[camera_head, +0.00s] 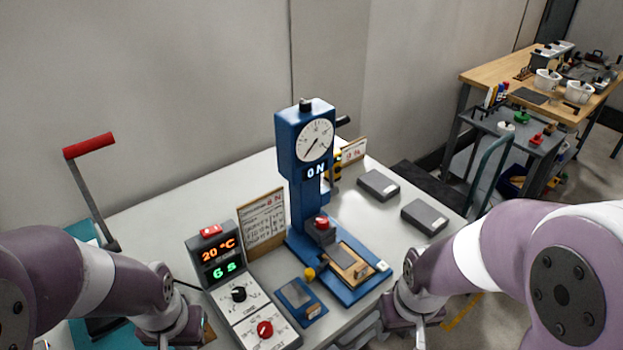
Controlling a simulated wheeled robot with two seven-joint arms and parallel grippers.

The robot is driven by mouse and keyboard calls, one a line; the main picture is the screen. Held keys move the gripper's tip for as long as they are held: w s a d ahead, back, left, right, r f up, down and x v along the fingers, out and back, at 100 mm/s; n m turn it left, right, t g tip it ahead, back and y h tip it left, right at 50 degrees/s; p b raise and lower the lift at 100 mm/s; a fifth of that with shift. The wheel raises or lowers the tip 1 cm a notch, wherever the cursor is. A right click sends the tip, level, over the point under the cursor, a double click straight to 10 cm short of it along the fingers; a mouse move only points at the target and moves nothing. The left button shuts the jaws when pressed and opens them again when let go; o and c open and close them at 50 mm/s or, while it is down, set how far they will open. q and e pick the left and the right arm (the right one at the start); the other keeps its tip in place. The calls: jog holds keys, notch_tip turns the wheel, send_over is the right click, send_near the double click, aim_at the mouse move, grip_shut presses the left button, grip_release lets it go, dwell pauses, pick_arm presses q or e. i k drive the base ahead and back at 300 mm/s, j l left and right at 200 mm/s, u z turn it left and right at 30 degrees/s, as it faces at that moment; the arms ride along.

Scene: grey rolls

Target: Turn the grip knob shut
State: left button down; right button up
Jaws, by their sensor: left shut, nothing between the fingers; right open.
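A blue force tester (294,190) stands upright on the white table, with a round dial and a display reading "0 N". A red knob (321,222) sits low on its front, above a wooden block on its base. A yellow knob (310,274) is at the base's front left corner. I cannot tell which of these is the grip knob. My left gripper (178,340) is at the bottom edge, left of the control box, shut and empty. My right gripper (420,335) is at the bottom edge, right of the tester, open. Both fingertips are largely cut off.
A control box (220,273) shows "20 °C" and "G s", with black and red dials. A small blue device (301,304), a sign card (262,222) and two grey blocks (378,185) are nearby. A red-handled lever (90,146) rises at left. The table's back left is clear.

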aim_at(322, 222)
jog(key=i+l, duration=0.1)
jog(key=l, duration=0.3)
jog(key=i+l, duration=0.15)
jog(key=l, duration=0.3)
jog(key=i+l, duration=0.1)
jog(key=l, duration=0.3)
jog(key=i+l, duration=0.15)
jog(key=l, duration=0.3)
jog(key=i+l, duration=0.1)
jog(key=l, duration=0.3)
jog(key=u, duration=0.05)
